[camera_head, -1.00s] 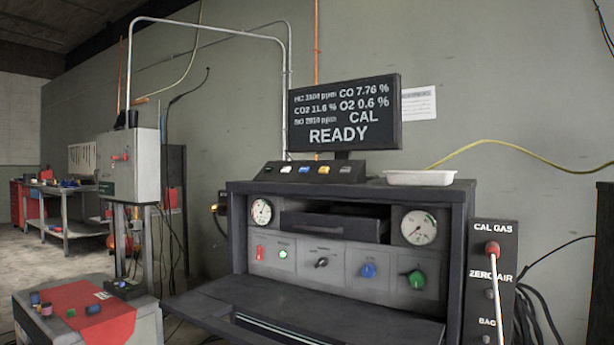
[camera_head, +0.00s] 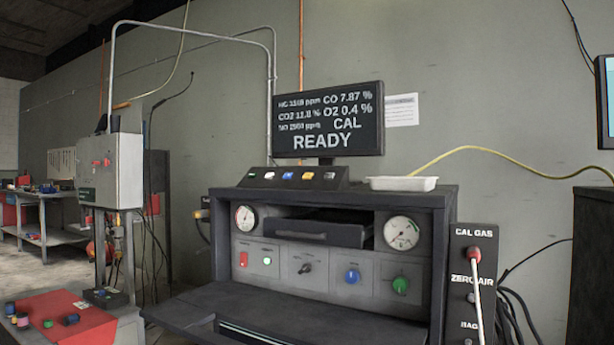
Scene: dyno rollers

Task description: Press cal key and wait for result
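The analyser display (camera_head: 328,120) stands on top of the dark cabinet and reads HC, CO 7.87 %, CO2, O2 0.4 %, NO, and "CAL READY". In front of it is a sloped key box (camera_head: 293,178) with a row of coloured keys, among them white, blue, yellow and orange ones. The key labels are too small to read, so I cannot tell which one is the cal key. A gas selector panel (camera_head: 474,290) marked CAL GAS, ZERO AIR and BAG stands at the right, with its red-tipped lever (camera_head: 475,255) near CAL GAS. Neither gripper is in view.
A white tray (camera_head: 402,184) lies on the cabinet top (camera_head: 445,190), right of the key box. The cabinet front has two gauges, a drawer and knobs, with a shelf (camera_head: 270,315) jutting out below. A red-topped bench (camera_head: 75,320) stands at lower left.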

